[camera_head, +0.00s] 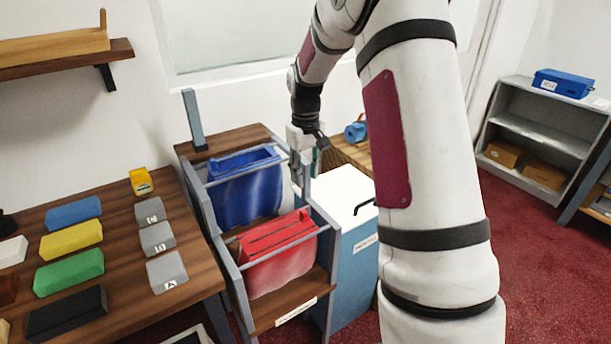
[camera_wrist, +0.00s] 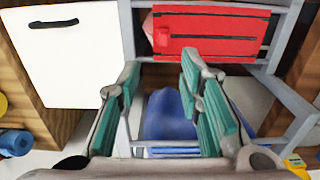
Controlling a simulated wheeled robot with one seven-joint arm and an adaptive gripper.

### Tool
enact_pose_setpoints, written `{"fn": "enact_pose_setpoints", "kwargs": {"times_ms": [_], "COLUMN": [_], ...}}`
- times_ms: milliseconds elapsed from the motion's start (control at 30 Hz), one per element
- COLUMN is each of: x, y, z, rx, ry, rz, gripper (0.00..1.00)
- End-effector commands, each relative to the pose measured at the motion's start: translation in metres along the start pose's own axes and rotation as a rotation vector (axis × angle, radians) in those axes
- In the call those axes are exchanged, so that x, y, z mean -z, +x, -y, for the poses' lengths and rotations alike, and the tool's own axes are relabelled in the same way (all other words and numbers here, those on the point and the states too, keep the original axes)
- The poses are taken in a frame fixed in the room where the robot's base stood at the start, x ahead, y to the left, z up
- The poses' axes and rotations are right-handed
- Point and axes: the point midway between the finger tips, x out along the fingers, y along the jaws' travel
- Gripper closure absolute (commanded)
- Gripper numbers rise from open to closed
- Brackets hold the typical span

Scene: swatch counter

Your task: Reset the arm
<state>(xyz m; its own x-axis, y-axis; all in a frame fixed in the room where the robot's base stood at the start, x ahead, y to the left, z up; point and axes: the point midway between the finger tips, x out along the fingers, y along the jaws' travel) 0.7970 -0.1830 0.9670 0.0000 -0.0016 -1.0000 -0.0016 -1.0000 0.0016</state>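My arm reaches from the right of the head view over the cart, and my gripper (camera_head: 304,168) points down beside the cart's top rails. In the wrist view, the two teal-padded fingers of my gripper (camera_wrist: 160,66) stand apart with nothing between them. Below them is the cart with a blue bin (camera_head: 247,190), also in the wrist view (camera_wrist: 168,115), and a red bin (camera_head: 278,255), also in the wrist view (camera_wrist: 208,33). My arm hides part of the room behind it.
A blue cabinet with a white top (camera_head: 341,197) and black handle stands right of the cart. A wooden table (camera_head: 125,262) with coloured and grey blocks is at left. A grey shelf (camera_head: 545,125) stands at the far right. Red carpet (camera_head: 550,265) is open at right.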

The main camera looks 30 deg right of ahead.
Motion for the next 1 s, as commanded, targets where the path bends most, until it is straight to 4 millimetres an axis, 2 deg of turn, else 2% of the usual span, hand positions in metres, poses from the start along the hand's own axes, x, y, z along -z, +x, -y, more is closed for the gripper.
{"fn": "enact_pose_setpoints", "kwargs": {"times_ms": [367, 467, 533, 667, 800, 1000], "x": [-0.001, -0.006, -0.014, -0.042, -0.08, -0.142], "y": [-0.002, -0.017, -0.035, -0.08, -0.121, -0.165], "z": [0.001, 0.009, 0.019, 0.046, 0.076, 0.113], "rx": [-0.001, -0.008, -0.016, -0.034, -0.049, -0.057], "ry": [-0.001, -0.004, -0.006, -0.01, -0.009, -0.008], "rz": [-0.003, -0.014, -0.028, -0.067, -0.111, -0.176], "gripper": [0.67, 0.67, 0.67, 0.67, 0.67, 0.67]}}
